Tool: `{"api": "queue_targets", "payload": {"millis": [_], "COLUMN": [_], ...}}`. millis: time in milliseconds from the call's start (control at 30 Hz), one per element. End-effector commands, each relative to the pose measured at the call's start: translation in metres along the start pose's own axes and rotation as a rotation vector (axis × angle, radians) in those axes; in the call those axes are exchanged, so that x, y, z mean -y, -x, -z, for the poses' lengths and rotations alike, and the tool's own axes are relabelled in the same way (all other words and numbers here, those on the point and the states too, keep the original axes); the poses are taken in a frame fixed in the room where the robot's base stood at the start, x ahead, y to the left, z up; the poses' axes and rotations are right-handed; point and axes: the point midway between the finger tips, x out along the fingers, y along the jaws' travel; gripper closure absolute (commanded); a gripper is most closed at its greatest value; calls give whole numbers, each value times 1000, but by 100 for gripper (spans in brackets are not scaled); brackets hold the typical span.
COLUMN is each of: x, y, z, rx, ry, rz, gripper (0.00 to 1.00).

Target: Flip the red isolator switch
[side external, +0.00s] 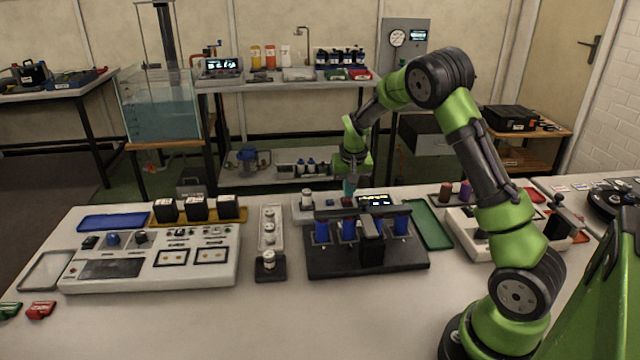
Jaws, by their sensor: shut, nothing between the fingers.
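My gripper (349,188) points down over the back of the white unit (300,215) with a lit display (377,201), in the middle of the table. Its fingers are shut and hold nothing. A small dark red part (347,201), which may be the isolator switch, sits on this unit right below the fingertips. I cannot tell whether the fingertips touch it, nor which way it is set. The fingers are small in this view and partly hide what lies behind them.
A black rack (325,262) with blue cylinders stands in front of the unit. A narrow white stand (269,235) and a white control panel (150,262) are to the left. A green tray (430,225) lies to the right. The table's front is mostly clear.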

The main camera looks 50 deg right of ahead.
Motion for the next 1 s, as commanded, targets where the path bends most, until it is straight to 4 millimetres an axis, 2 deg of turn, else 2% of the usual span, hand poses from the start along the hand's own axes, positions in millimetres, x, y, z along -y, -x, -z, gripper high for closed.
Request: {"api": "queue_targets", "payload": {"millis": [100,500,633,1000], "x": [0,0,-1,-1], "y": [-8,-11,-20,-18], "z": [-4,-5,-12,-8], "rx": [1,1,3,0], "ry": [0,-1,-2,-2], "rz": [-1,-1,-1,-1], "gripper": [100,100,100,100]}}
